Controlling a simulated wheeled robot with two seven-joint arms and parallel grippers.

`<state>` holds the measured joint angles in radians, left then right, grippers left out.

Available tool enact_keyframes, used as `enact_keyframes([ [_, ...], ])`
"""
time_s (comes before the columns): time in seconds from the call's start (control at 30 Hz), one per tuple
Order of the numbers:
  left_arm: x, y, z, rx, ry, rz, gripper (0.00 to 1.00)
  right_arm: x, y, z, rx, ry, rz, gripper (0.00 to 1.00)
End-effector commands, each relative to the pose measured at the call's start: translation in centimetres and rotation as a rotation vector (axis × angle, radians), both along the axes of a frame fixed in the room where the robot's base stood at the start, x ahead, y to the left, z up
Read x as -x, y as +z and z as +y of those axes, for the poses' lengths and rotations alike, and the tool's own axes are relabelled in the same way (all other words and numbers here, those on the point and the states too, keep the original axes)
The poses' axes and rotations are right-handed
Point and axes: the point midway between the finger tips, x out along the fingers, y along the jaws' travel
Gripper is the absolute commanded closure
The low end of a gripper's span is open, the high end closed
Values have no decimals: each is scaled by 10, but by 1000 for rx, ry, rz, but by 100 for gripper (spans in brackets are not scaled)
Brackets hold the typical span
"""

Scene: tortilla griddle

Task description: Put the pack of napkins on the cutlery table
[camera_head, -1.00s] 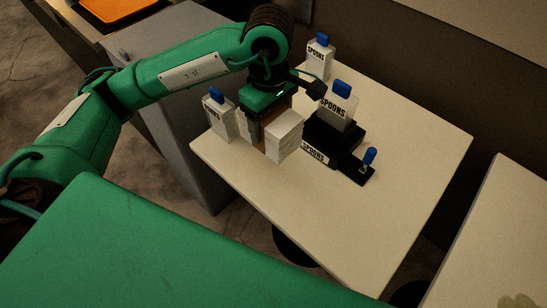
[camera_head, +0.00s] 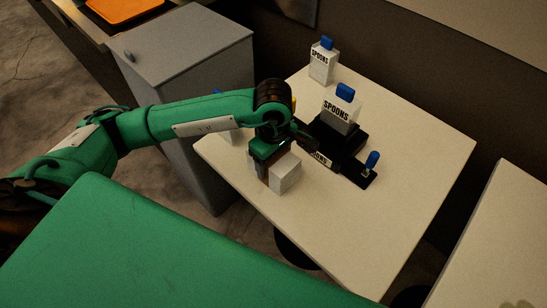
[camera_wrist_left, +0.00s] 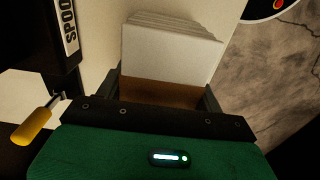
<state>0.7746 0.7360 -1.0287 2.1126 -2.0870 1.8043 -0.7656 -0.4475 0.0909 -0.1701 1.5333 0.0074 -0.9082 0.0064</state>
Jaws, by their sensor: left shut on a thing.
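The pack of napkins is a white stacked block (camera_head: 286,174) with a brown band, held in my left gripper (camera_head: 264,170). In the left wrist view the white napkins (camera_wrist_left: 170,50) and brown band (camera_wrist_left: 160,92) sit between the two fingers (camera_wrist_left: 163,98). The cutlery table (camera_head: 405,190) is a pale table below the pack. The pack is low over its near left part; I cannot tell whether it touches the surface. My right gripper is not in view.
A black dispenser (camera_head: 340,150) with a SPOONS box (camera_head: 341,108) stands just right of the pack. Another SPOONS box (camera_head: 322,64) is at the back. A third box is mostly hidden behind my arm. A grey cabinet (camera_head: 185,50) stands left; the table's front right is clear.

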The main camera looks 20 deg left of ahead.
Motion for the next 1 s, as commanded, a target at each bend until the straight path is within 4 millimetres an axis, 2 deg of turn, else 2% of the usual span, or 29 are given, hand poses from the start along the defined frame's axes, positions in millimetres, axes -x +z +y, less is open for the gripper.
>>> enact_keyframes([
  [0.17,0,-1,0,0,0,-1,57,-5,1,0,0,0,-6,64],
  [0.4,0,-2,0,0,0,-1,57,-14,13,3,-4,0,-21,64],
  [0.43,0,-2,0,0,0,0,26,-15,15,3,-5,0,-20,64],
  [0.5,0,-2,0,0,0,0,12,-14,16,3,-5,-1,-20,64],
  [0.53,0,-2,0,0,0,0,10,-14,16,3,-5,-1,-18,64],
  [0.93,0,1,0,0,0,0,10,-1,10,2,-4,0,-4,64],
  [1.0,-1,7,0,1,0,-4,10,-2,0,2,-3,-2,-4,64],
])
